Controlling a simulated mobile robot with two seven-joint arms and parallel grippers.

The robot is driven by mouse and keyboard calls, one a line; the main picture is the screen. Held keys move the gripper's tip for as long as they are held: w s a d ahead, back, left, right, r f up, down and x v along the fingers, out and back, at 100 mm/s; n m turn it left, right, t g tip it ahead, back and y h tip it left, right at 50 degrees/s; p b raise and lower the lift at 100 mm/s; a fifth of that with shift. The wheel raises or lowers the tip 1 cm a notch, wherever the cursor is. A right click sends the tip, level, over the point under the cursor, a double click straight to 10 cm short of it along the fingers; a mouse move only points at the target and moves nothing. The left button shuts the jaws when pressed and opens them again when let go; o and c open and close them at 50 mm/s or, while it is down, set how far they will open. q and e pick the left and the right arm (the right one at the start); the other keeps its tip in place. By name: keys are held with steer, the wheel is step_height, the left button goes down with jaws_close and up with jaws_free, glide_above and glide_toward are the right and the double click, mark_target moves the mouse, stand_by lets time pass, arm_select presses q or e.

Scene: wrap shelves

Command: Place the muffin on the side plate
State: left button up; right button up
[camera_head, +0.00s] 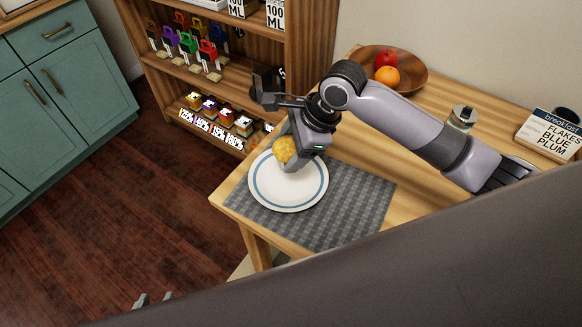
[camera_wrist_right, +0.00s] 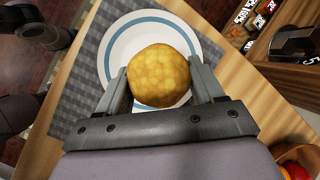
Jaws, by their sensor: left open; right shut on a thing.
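The golden-yellow muffin (camera_head: 282,148) is between the fingers of my right gripper (camera_head: 288,161), which is shut on it. It also shows in the right wrist view (camera_wrist_right: 159,75), with one finger on each side. The side plate (camera_head: 290,197), white with a blue ring, is below the muffin on a grey checked mat. I cannot tell whether the muffin touches the plate. The tips of my left gripper (camera_head: 152,299) show at the bottom left of the head view, open and away from the table.
The grey mat (camera_head: 358,205) lies on a wooden table. A wooden bowl (camera_head: 415,78) with fruit, a lidded jar (camera_head: 462,117) and a breakfast sign (camera_head: 550,134) stand farther back or right. Shelves (camera_head: 297,60) with small goods stand behind the table.

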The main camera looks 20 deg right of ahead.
step_height(320, 180, down, 7)
steer(key=shift+r+b, duration=0.2)
steer(key=shift+b, duration=0.1)
steer(key=o, duration=1.1)
steer(key=shift+c, duration=0.2)
steer(key=p+v, duration=0.1)
steer(key=v, duration=1.1)
steer(key=shift+s, duration=0.1)
